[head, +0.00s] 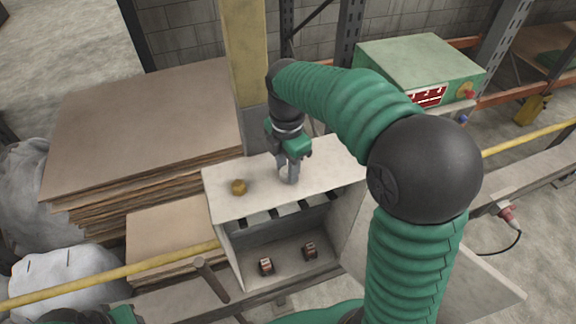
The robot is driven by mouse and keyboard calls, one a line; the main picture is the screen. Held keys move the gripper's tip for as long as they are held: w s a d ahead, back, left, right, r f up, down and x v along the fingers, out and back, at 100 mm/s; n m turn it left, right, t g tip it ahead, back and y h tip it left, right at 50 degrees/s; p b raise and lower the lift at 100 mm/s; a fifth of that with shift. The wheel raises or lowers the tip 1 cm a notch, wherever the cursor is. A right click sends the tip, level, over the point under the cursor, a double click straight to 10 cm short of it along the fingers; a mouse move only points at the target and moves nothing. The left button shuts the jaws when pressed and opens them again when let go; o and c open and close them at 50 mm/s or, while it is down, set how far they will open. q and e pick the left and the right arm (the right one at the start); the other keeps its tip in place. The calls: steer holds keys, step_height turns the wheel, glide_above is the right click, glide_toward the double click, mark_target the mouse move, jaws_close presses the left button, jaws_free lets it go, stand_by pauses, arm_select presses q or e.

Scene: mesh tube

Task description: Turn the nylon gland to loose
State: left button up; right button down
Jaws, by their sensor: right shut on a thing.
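My right gripper (289,171) reaches down onto the top of a pale open-fronted box (222,204) and is shut on a small whitish piece there, which looks like the nylon gland (283,172). The fingers hide most of the gland, so I cannot tell how far it is turned. A brass-coloured gland (238,187) stands on the same top, left of the gripper and apart from it. Only green and dark parts of my left arm show along the bottom edge; its gripper is out of view.
Two small dark-and-reddish parts sit inside the box, one left (266,266), one right (310,250). A yellow rail (120,278) runs past the box. Stacked brown sheets (150,130) lie left. A green instrument with a red display (420,62) stands at the back right.

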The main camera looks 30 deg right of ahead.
mark_target(286, 168)
stand_by(0.3)
steer(key=c, duration=1.2)
jaws_free()
steer(key=shift+a+f, duration=0.1)
steer(key=shift+c, duration=0.2)
steer(key=shift+o, duration=1.2)
steer(key=shift+w, duration=0.15)
step_height(286, 168, up, 17)
steer(key=b, duration=0.1)
steer(key=shift+f, duration=0.15)
